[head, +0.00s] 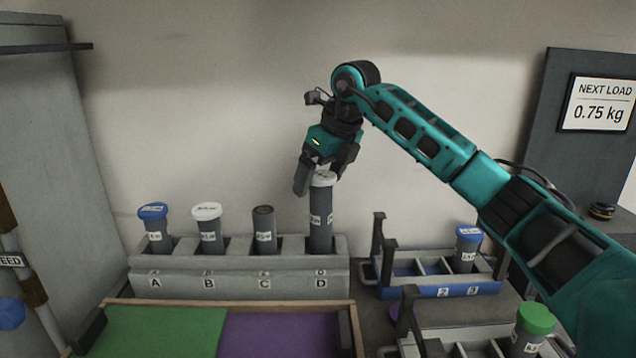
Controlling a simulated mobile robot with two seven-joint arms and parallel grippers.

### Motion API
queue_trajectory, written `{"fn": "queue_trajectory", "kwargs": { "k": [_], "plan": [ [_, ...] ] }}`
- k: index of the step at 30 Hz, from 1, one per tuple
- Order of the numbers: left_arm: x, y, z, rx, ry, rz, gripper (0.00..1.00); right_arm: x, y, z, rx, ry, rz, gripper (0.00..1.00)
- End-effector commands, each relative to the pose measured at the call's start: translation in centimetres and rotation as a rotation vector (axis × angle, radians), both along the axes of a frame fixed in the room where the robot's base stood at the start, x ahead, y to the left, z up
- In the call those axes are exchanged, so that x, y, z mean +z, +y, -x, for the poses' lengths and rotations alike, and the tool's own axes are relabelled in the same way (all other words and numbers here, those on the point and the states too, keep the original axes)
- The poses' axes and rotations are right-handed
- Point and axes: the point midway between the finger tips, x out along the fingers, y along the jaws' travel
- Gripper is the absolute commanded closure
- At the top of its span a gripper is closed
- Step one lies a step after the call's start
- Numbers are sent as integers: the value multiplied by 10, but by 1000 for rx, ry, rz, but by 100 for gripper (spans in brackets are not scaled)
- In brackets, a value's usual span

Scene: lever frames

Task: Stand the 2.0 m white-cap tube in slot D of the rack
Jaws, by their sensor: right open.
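A tall grey tube (320,222) with a white cap stands upright in slot D of the grey rack (185,284). Its label is too small to read surely. My right gripper (324,180) is open at the top of this tube, with one finger left of the cap and the other to its right. I cannot tell whether a finger touches it. Another white-cap tube (209,230) stands in slot B, lower than the one in D. A blue-cap tube (156,232) is in slot A, and a dark-topped tube (265,232) is in slot C. My left gripper is not in view.
A blue tray (437,291) at right holds a blue-cap tube (467,250). A green-cap tube (529,332) stands in a grey holder at front right. A wood-edged tray (165,328) with green and purple areas lies before the rack. A sign (596,103) reads "NEXT LOAD 0.75 kg".

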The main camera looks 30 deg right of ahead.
Motion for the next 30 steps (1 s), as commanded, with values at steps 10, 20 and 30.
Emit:
{"fn": "queue_trajectory", "kwargs": {
  "k": [10, 20, 30],
  "plan": [
    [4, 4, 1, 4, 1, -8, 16, 70, -7, 27, -1, -3, 1, 11],
    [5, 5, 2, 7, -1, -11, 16, 93, -9, 38, 0, 0, 1, 11],
    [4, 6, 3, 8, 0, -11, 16, 93, -9, 37, 0, 0, 1, 11]
  ]
}}
